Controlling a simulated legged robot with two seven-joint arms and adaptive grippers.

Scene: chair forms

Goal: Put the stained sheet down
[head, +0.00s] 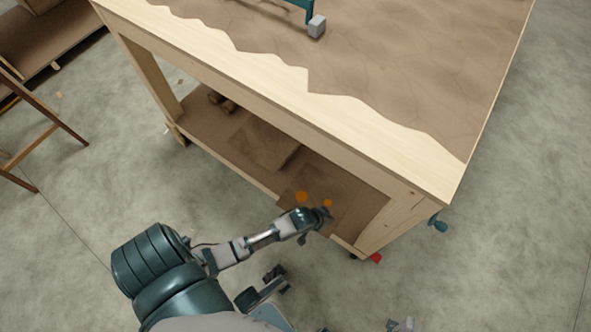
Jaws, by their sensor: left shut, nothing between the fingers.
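A brown sheet with two orange spots (345,203) lies on the lower shelf of the workbench, at its right end. It looks flat and reaches the shelf's front edge. My left gripper (318,221) is at the near edge of this sheet, just below the orange spots. It is shut with nothing in it and covers a little of the sheet. I cannot tell whether it touches the sheet. My right gripper is not identifiable in the view.
The workbench top (300,77) overhangs the lower shelf (205,130). A bench leg (395,222) stands right of the spotted sheet. A teal clamp (438,223) sticks out beyond it. The concrete floor is mostly clear.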

